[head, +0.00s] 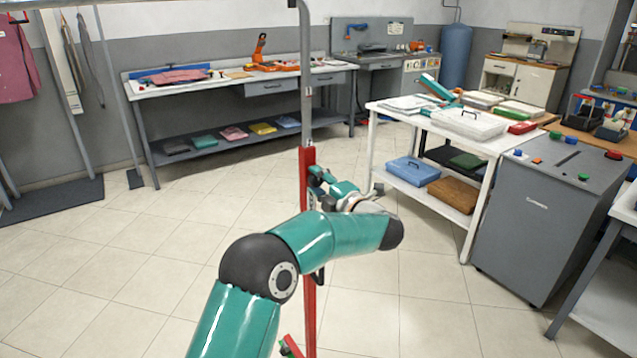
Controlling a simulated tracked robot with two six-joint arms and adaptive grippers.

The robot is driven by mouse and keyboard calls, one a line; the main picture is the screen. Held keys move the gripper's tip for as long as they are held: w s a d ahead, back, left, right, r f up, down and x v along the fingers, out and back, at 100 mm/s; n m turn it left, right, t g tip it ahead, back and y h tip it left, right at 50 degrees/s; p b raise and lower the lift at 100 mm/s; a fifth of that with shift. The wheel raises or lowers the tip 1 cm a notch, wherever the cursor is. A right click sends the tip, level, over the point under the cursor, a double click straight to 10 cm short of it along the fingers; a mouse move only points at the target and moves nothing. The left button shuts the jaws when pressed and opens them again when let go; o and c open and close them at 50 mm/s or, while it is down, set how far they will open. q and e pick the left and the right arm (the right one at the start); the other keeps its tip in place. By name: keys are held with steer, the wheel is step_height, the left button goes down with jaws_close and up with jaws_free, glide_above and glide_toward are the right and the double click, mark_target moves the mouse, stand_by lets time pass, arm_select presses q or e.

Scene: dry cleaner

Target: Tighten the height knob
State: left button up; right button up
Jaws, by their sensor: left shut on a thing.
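An upright stand pole rises through the middle of the head view, with a grey upper tube (306,95) going into a red lower tube (306,165). My left arm reaches across the pole from below. My left gripper (320,184) is at the red tube, a little below its top end, and is shut on the height knob there. The fingers and wrist hide the knob, so its shape and how far it is turned cannot be seen. My right gripper is not in view.
A white table (468,142) with boxes and folded cloths stands to the right, beside a grey cabinet (545,215). A long workbench (225,88) runs along the back wall. The tiled floor to the left is clear.

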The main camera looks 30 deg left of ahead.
arm_select(q)
steer(key=shift+f, duration=0.1)
steer(key=o, duration=1.1)
steer(key=shift+w, duration=0.15)
steer(key=v, duration=1.2)
steer(key=shift+a, duration=0.1)
